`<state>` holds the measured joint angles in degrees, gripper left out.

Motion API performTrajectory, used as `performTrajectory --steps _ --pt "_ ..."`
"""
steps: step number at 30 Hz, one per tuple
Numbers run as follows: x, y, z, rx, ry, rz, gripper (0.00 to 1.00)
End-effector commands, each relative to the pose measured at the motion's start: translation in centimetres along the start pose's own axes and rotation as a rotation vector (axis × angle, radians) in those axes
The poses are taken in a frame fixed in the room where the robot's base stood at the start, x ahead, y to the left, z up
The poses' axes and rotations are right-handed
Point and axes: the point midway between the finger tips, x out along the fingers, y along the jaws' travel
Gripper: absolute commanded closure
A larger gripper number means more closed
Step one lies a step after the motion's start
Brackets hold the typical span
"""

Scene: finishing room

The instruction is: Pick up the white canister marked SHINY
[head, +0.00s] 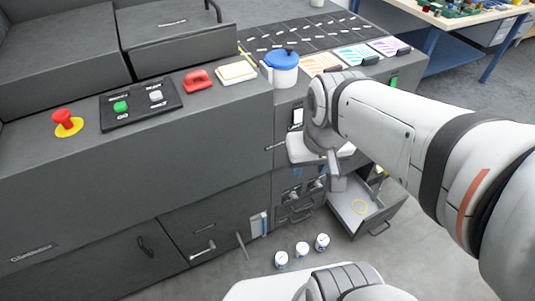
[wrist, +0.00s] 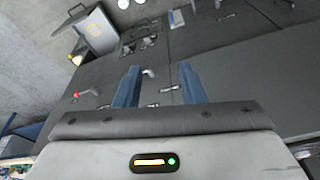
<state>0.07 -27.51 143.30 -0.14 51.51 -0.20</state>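Three small white canisters stand upright on the floor in the head view: a left one (head: 281,259), a middle one (head: 302,249) and a right one (head: 322,242). Their labels are too small to read, so I cannot tell which is marked SHINY. At the top edge of the wrist view a white canister (wrist: 123,4) is partly cut off, with a bit of another beside it. My gripper (wrist: 157,70) is open, its two blue fingers apart with nothing between them. It hangs by the cabinet front, above and away from the canisters.
An open drawer (head: 385,212) with a yellow ring inside juts out right of the canisters. The grey cabinet (head: 140,240) with handles stands behind them. A white pot with a blue lid (head: 283,70) stands on top. The floor around the canisters is clear.

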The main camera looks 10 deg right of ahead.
Motion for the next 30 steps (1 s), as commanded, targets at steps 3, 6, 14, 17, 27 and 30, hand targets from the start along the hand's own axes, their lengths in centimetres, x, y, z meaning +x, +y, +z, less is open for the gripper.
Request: performTrajectory --steps 3,6,14,17,27,30 --pt "0.0 0.0 0.0 0.000 0.000 0.000 0.64" --pt "0.1 0.0 0.0 0.000 0.000 0.000 0.59" --pt "5.2 0.5 -2.8 0.014 -0.025 0.001 0.37" --pt "9.7 0.5 -5.0 0.020 -0.042 0.000 0.29" --pt "28.0 0.2 -10.9 0.042 -0.090 0.000 0.18" --pt "34.2 0.1 -11.6 0.049 -0.106 0.000 0.18"
